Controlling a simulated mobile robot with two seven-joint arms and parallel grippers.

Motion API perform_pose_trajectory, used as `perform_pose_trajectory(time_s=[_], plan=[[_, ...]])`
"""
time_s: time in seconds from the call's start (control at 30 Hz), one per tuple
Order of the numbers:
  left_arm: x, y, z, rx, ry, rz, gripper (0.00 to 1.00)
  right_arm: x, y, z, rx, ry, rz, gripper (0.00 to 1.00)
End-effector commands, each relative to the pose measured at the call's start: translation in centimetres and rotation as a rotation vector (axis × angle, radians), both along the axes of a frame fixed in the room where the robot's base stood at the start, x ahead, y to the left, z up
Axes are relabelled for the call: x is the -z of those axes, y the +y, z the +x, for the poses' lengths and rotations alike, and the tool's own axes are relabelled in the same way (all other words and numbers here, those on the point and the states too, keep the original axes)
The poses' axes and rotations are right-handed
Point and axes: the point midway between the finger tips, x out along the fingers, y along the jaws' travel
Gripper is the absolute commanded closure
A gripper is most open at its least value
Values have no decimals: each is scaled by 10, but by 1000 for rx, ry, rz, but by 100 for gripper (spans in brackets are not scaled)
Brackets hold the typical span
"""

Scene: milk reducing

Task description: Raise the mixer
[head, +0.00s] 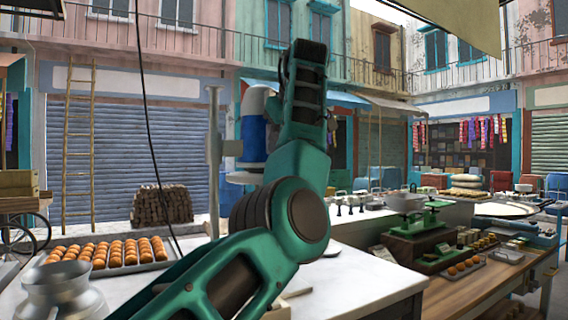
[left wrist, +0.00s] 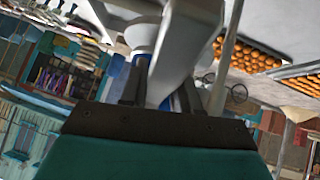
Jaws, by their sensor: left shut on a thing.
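My right gripper is in neither view.
A tray of orange sweets (head: 110,255) and a metal pot (head: 62,290) are on the left of the white counter (head: 365,275). A green scale (head: 415,225) stands on the wooden table at right. The counter's front right part is mostly clear.

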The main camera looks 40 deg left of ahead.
Motion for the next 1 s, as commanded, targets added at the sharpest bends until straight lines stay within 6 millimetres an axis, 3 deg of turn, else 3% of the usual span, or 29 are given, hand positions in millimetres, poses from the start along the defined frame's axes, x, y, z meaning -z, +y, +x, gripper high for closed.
perform_pose_trajectory(time_s=[0.1, 0.3, 0.73, 0.77, 1.0], plan=[[-17, -1, 1, 6, -6, 6, 100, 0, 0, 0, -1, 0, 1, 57], [-31, 0, -1, 4, -4, 3, 100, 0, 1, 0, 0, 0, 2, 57], [-34, 0, -2, -1, -1, -2, 100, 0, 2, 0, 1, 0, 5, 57], [-34, 0, -2, -1, -1, -2, 67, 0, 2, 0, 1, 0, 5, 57], [-33, 1, -2, -2, 0, -2, 48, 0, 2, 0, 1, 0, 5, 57]])
